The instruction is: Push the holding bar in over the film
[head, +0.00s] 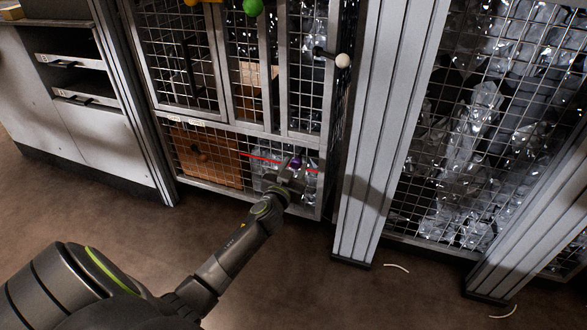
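My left gripper (290,176) reaches in from the lower left to the low mesh front of the cage. It is small and dark here, and I cannot tell whether its fingers are open or shut. A purple knob (295,162) shows right at its fingertips; whether they touch is unclear. A thin red bar (262,159) runs across the lower mesh behind the fingertips, perhaps the holding bar. Clear, crumpled film (310,163) shows behind the mesh around it. My gripper hides part of the bar and film. My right gripper is not in view.
A brown box (205,155) sits behind the lower mesh. A green knob (253,6) and a white knob (343,60) stick out above. A grey post (372,130) stands to the right, beside a mesh bay (470,150) of shiny film. The brown floor (330,290) is mostly clear.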

